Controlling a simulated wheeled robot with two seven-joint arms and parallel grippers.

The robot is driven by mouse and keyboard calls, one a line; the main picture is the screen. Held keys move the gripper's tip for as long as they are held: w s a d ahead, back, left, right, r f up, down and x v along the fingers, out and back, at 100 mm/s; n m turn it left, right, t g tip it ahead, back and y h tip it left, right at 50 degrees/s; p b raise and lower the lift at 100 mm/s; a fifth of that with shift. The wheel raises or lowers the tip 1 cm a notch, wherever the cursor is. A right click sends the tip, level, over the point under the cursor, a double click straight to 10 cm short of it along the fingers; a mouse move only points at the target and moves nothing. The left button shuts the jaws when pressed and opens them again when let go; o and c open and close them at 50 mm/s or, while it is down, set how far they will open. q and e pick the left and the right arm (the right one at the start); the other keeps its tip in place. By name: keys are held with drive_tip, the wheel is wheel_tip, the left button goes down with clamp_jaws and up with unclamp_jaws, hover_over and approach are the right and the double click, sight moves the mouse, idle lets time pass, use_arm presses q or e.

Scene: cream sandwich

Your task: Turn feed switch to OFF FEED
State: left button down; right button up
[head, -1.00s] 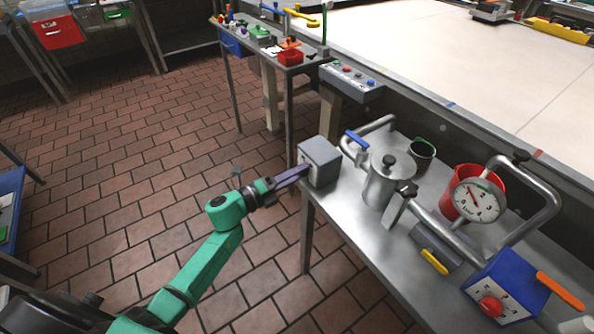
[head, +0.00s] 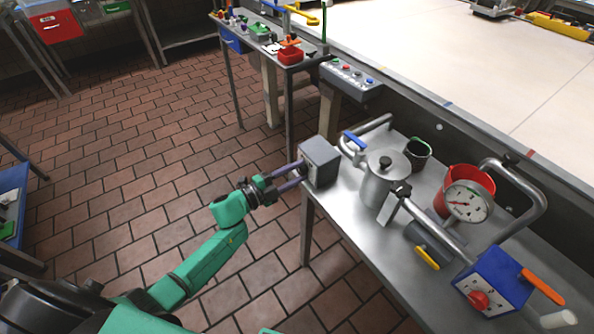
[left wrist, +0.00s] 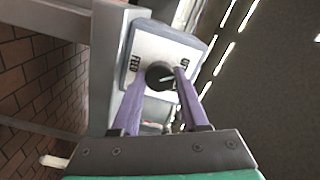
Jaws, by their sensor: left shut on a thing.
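The feed switch is a grey box (head: 320,160) at the near left corner of the steel table. In the left wrist view its pale face plate (left wrist: 150,50) has a round black knob (left wrist: 157,70). FEED is printed left of the knob, and a partly hidden label beginning with O is on the right. A white mark on the knob points to the right, toward that label. My left gripper (head: 302,172) reaches the box face from the left. In the left wrist view its purple fingers (left wrist: 159,78) are shut on the knob, one on each side. My right gripper is out of view.
Behind the box stand a steel pot (head: 382,180) with a blue-handled pipe, a dark cup (head: 418,153) and a red container (head: 470,178) behind a dial gauge (head: 468,202). A blue box (head: 495,280) with a red knob is nearer. The tiled floor left of the table is clear.

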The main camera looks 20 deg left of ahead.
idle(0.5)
use_arm(q)
drive_tip(key=shift+c, duration=2.1)
unclamp_jaws()
drive_tip(key=b+v, duration=0.1)
drive_tip(key=v, duration=1.3)
drive_tip(key=shift+s+a, duration=0.2)
drive_tip(key=shift+s, duration=0.05)
